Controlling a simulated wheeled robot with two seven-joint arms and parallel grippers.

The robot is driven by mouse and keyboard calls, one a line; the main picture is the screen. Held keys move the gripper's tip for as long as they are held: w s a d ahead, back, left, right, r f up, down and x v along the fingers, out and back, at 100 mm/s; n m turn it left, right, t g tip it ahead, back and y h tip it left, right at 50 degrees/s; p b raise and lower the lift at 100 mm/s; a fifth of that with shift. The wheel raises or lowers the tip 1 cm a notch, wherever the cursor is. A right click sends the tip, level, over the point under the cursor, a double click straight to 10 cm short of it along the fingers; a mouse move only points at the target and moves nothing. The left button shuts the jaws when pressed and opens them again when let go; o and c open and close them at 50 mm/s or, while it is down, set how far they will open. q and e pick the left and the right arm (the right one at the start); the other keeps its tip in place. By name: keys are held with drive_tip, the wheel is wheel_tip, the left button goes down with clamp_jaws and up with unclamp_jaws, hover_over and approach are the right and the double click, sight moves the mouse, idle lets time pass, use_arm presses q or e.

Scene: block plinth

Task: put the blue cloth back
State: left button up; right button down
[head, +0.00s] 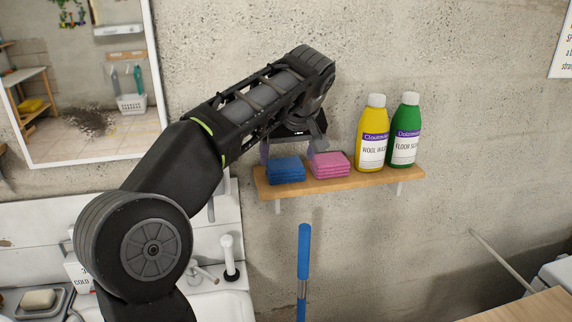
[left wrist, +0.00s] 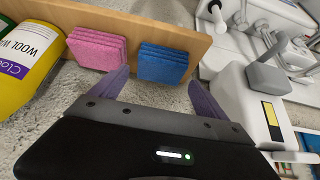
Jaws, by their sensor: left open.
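The blue cloth (head: 286,169) is a folded stack lying on the left end of the wooden wall shelf (head: 385,180). It also shows in the left wrist view (left wrist: 163,65), beyond the gap between my fingers. The pink cloth (head: 331,167) lies just right of it in the head view and left of it in the left wrist view (left wrist: 97,49). My left gripper (head: 292,148) is open and empty, its fingers spread close to the blue cloth; in the left wrist view (left wrist: 158,92) nothing is between the fingertips. I cannot tell whether a finger touches a cloth. My right gripper is out of view.
A yellow bottle (head: 373,135) and a green bottle (head: 405,133) stand on the shelf's right part. A blue handle (head: 303,255) rises below the shelf. A white sink (head: 220,305) and tap are at lower left. A mirror (head: 85,80) hangs upper left.

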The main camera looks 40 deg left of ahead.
use_arm(q)
drive_tip(key=p+v, duration=0.4)
drive_tip(key=v, duration=0.2)
drive_tip(key=shift+r, duration=0.3)
drive_tip(key=shift+d, duration=0.1)
idle(0.4)
